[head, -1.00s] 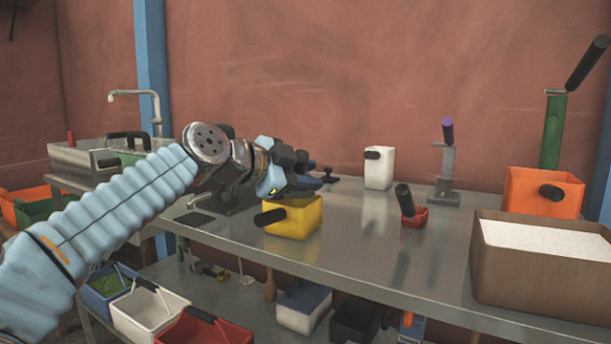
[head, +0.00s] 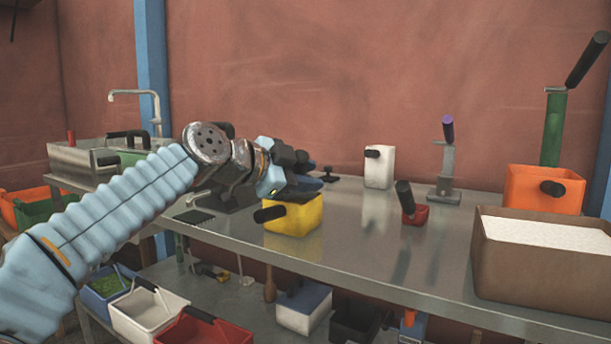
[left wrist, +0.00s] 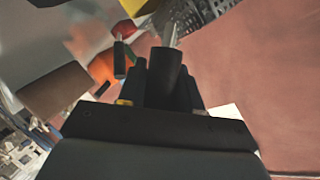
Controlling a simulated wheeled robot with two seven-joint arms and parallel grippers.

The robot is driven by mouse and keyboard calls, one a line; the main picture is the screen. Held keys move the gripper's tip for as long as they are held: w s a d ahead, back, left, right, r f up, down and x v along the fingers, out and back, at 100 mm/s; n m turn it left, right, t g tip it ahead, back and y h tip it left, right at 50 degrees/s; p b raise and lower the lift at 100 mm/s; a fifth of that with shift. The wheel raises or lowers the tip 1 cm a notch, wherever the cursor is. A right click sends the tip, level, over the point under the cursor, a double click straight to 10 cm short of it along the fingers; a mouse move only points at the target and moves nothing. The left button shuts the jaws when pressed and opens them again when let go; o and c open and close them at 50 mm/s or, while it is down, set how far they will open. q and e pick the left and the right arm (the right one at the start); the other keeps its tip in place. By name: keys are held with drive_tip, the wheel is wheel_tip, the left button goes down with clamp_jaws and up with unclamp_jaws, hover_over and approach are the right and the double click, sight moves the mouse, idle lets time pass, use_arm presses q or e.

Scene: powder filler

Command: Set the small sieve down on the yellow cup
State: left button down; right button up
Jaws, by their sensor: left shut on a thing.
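The yellow cup (head: 293,218) stands on the metal table, its black handle pointing left. It also shows at the top edge of the left wrist view (left wrist: 133,7). My left gripper (head: 308,180) is above and behind the cup's rim. In the left wrist view its fingers (left wrist: 165,85) are shut on a black handle with a silver shank (left wrist: 171,32), which I take to be the small sieve's. My right gripper is not in view.
A white cup (head: 379,168), a red scoop (head: 415,216) and a grey stand (head: 444,192) are to the right. An orange box (head: 530,190) and a brown box of white powder (head: 540,272) fill the table's right end.

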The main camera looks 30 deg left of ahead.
use_arm(q)
drive_tip(key=shift+f, duration=0.15)
idle(0.5)
drive_tip(key=c, duration=0.7)
unclamp_jaws()
drive_tip(key=b+v, duration=0.1)
drive_tip(key=v, duration=1.2)
drive_tip(key=shift+s+a, duration=0.1)
drive_tip(key=shift+s, duration=0.3)
